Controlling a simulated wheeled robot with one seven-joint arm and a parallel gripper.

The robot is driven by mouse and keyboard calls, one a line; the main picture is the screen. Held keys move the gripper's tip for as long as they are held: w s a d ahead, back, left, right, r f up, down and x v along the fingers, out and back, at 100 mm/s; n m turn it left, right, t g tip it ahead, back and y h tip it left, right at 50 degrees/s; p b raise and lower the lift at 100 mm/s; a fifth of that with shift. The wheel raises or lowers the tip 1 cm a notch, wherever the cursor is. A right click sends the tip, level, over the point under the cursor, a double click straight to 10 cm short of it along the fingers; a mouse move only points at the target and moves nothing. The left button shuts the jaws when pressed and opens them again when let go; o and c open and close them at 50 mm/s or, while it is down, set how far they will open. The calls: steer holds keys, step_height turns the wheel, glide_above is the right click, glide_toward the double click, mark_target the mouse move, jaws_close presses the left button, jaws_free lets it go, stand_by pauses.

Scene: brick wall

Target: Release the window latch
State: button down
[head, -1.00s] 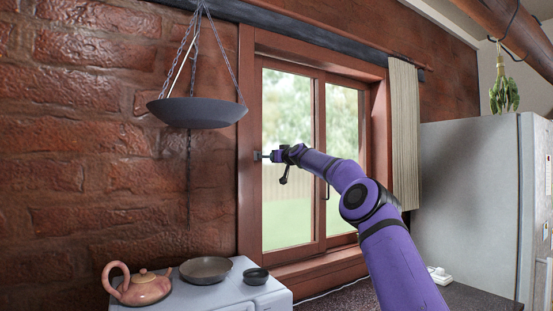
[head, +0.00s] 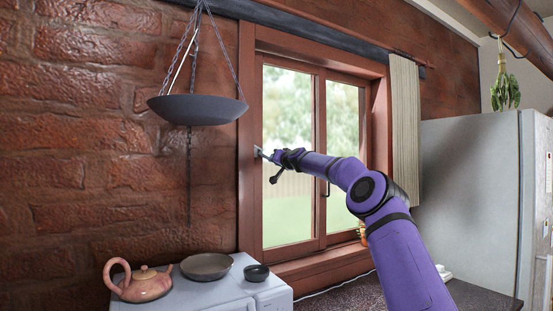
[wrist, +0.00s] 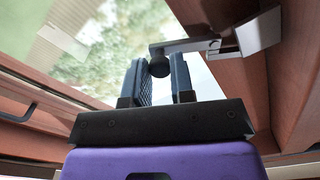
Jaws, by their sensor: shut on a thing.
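The window (head: 290,110) has a red-brown wooden frame and two glass panes. The window latch (head: 258,151) is a small grey metal piece on the left side of the frame. In the wrist view the latch (wrist: 190,46) has a plate on the wood and a flat metal arm ending in a dark round knob (wrist: 158,67). My gripper (wrist: 164,72) has its two dark fingers on either side of this knob and is shut on it. In the head view my gripper (head: 268,155) is at the latch, and its fingertips are too small to make out.
A hanging dark pan (head: 197,110) on chains is left of the window. A clay teapot (head: 146,285), a shallow bowl (head: 206,267) and a small dark bowl (head: 256,273) stand on the white top below. A curtain (head: 404,135) and a fridge (head: 470,205) are to the right.

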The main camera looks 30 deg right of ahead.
steer(key=shift+a+f+m, duration=0.3)
steer(key=shift+f+m, duration=0.05)
steer(key=shift+m, duration=0.55)
steer(key=shift+a+f+m, duration=0.3)
steer(key=shift+f+m, duration=0.1)
steer(key=shift+m, duration=0.5)
steer(key=shift+a+f+m, duration=0.3)
steer(key=shift+f+m, duration=0.05)
steer(key=shift+m, duration=0.55)
steer(key=c, duration=1)
jaws_free()
steer(key=shift+s, duration=0.1)
steer(key=shift+s+d, duration=0.1)
steer(key=shift+s, duration=5.25)
